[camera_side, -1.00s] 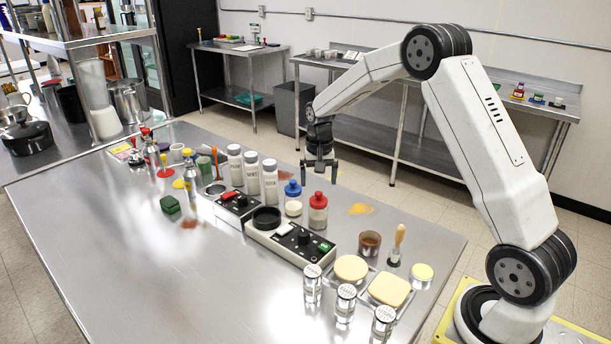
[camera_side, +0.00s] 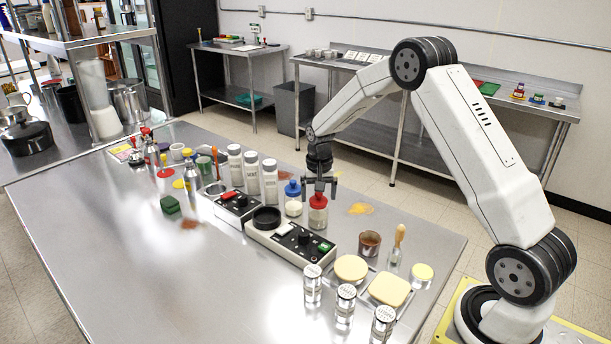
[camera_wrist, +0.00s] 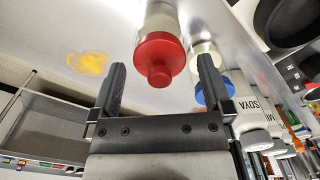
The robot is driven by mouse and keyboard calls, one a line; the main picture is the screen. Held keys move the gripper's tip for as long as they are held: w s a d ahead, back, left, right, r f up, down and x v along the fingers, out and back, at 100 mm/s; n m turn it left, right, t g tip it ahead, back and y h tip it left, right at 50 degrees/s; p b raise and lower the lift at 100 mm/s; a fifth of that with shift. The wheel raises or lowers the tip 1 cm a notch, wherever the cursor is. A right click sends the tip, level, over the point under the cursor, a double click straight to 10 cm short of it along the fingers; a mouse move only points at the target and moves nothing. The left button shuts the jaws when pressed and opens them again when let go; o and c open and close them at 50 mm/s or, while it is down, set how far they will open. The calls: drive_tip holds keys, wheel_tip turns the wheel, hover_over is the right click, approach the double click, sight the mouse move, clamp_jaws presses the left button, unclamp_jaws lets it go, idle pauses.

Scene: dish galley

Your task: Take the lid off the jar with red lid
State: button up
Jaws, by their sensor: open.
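The jar with the red lid (camera_side: 318,212) stands upright on the steel table, its red lid (camera_side: 318,199) on top. The lid has a knob and also shows in the wrist view (camera_wrist: 159,57). My gripper (camera_side: 319,190) is open and sits just above this jar in the side view. In the wrist view my gripper (camera_wrist: 163,75) has its two fingers apart, with the red lid showing between them and nothing gripped. Whether the fingers touch the lid cannot be told.
A jar with a blue lid (camera_side: 293,198) stands close on the left of the red-lidded jar.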

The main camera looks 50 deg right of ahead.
drive_tip(key=c, duration=1.3)
drive_tip(key=shift+c, duration=0.2)
drive_tip(key=shift+r, duration=0.75)
clamp_jaws()
drive_tip(key=s+a+r, duration=0.4)
drive_tip(key=s+r, duration=0.7)
drive_tip(key=s, duration=0.2)
drive_tip(key=shift+s+r, duration=0.2)
drive_tip(key=shift+s, duration=0.05)
